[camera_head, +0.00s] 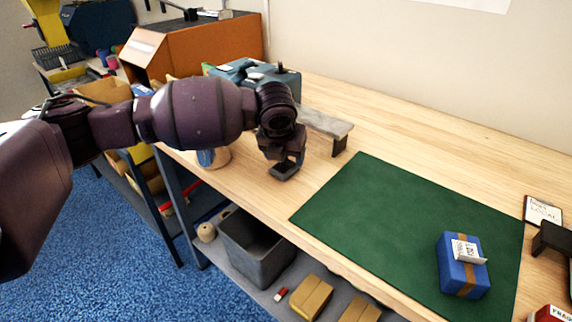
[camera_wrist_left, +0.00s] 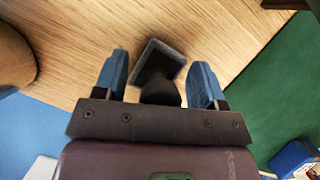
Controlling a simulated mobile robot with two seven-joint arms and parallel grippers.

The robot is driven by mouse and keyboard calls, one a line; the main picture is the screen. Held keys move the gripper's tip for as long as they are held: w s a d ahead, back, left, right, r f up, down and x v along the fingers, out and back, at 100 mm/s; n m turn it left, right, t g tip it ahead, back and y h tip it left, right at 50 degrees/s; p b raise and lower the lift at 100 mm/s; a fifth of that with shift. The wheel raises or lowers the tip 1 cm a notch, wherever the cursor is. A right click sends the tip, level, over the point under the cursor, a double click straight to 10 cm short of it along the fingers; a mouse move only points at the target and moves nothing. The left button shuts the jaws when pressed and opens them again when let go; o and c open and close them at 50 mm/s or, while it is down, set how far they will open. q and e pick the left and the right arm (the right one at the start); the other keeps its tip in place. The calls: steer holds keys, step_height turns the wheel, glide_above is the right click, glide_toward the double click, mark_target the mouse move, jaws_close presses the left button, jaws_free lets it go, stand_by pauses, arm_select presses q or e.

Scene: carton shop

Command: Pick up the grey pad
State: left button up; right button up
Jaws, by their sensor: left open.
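The grey pad (camera_head: 284,173) lies on the wooden bench left of the green mat, partly hidden under my left gripper (camera_head: 285,157). In the left wrist view the pad (camera_wrist_left: 172,50) is a small square with a lighter rim, and a dark rounded part stands in front of it. My left gripper (camera_wrist_left: 159,66) is open, with one blue finger on each side of the pad. The fingers look apart from it; their height above the bench is hard to tell. My right gripper is not in view.
The green mat (camera_head: 390,220) carries a blue box (camera_head: 462,268) with a label. A grey raised stand (camera_head: 325,122) is behind my gripper. A grey bin (camera_head: 256,250) is on the shelf below. Much of the mat is clear.

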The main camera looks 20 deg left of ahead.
arm_select(q)
steer(key=shift+r, duration=0.15)
steer(key=c, duration=1)
steer(key=shift+r+p, duration=2)
steer(key=shift+r, duration=8.05)
steer(key=shift+o, duration=1.4)
steer(key=shift+c, duration=1)
